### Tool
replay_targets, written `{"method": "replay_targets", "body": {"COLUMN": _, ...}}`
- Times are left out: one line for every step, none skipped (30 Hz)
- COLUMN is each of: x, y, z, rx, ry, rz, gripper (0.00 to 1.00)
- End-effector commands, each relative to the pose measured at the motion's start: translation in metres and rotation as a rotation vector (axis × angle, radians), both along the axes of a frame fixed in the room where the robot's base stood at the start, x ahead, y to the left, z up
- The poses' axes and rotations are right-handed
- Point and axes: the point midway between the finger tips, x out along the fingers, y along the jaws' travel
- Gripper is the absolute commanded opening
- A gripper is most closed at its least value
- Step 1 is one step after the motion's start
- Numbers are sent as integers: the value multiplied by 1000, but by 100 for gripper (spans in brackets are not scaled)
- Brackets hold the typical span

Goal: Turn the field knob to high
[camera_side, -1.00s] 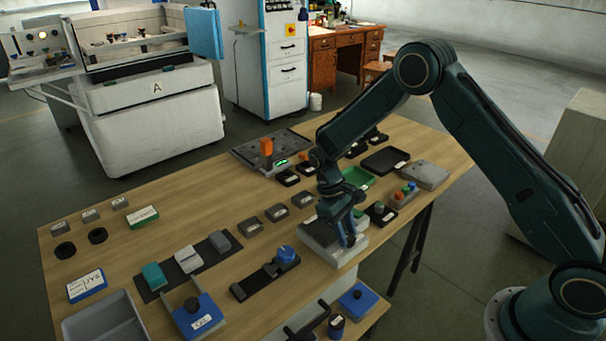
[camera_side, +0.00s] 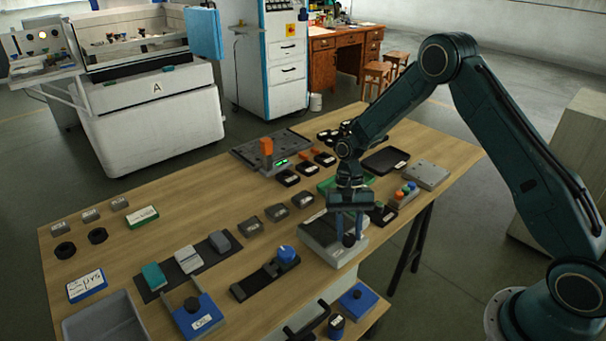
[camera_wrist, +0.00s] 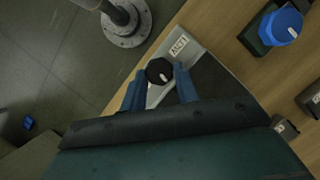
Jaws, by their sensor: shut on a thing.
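A black round knob (camera_wrist: 159,70) with a short white mark stands near one corner of a light grey box; it also shows in the side view (camera_side: 349,240). The grey box (camera_side: 345,256) has a dark top panel and sits at the table's front edge. A small label (camera_wrist: 180,43) on it is too blurred to read surely. My gripper (camera_wrist: 160,80) points down at the knob, with one blue finger on each side, shut on it. In the side view my gripper (camera_side: 349,232) is low over the box's front part. The knob's lower part is hidden.
A blue knob on a dark base (camera_side: 286,256) stands left of the box. A green tray (camera_side: 328,184) and a block with coloured buttons (camera_side: 404,193) lie behind and right. Small grey blocks (camera_side: 276,213) lie to the left. Bare wood is free at the table's left middle.

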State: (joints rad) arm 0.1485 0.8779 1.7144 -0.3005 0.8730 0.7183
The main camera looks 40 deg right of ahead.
Motion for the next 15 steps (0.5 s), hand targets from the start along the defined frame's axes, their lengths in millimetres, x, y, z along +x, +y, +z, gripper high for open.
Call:
{"method": "replay_targets", "body": {"x": 0, "y": -1, "z": 0, "rx": 0, "ry": -1, "rz": -22, "gripper": 8}}
{"method": "replay_targets", "body": {"x": 0, "y": -1, "z": 0, "rx": 0, "ry": -1, "rz": -32, "gripper": 8}}
{"method": "replay_targets", "body": {"x": 0, "y": -1, "z": 0, "rx": 0, "ry": -1, "rz": -45, "gripper": 8}}
{"method": "replay_targets", "body": {"x": 0, "y": -1, "z": 0, "rx": 0, "ry": -1, "rz": -52, "gripper": 8}}
{"method": "replay_targets", "body": {"x": 0, "y": -1, "z": 0, "rx": 0, "ry": -1, "rz": -59, "gripper": 8}}
{"method": "replay_targets", "body": {"x": 0, "y": -1, "z": 0, "rx": 0, "ry": -2, "rz": -65, "gripper": 8}}
{"method": "replay_targets", "body": {"x": 0, "y": -1, "z": 0, "rx": 0, "ry": -2, "rz": -70, "gripper": 8}}
{"method": "replay_targets", "body": {"x": 0, "y": -1, "z": 0, "rx": 0, "ry": -2, "rz": -73, "gripper": 8}}
{"method": "replay_targets", "body": {"x": 0, "y": -1, "z": 0, "rx": -1, "ry": -2, "rz": -76, "gripper": 8}}
{"method": "replay_targets", "body": {"x": 0, "y": -1, "z": 0, "rx": -1, "ry": -3, "rz": -78, "gripper": 8}}
{"method": "replay_targets", "body": {"x": 0, "y": -1, "z": 0, "rx": -1, "ry": -3, "rz": -79, "gripper": 8}}
{"method": "replay_targets", "body": {"x": 0, "y": -1, "z": 0, "rx": -1, "ry": -3, "rz": -79, "gripper": 8}}
{"method": "replay_targets", "body": {"x": 0, "y": -1, "z": 0, "rx": -1, "ry": -3, "rz": -79, "gripper": 8}}
{"method": "replay_targets", "body": {"x": 0, "y": -1, "z": 0, "rx": -1, "ry": -3, "rz": -79, "gripper": 8}}
{"method": "replay_targets", "body": {"x": 0, "y": -1, "z": 0, "rx": -1, "ry": -3, "rz": -79, "gripper": 8}}
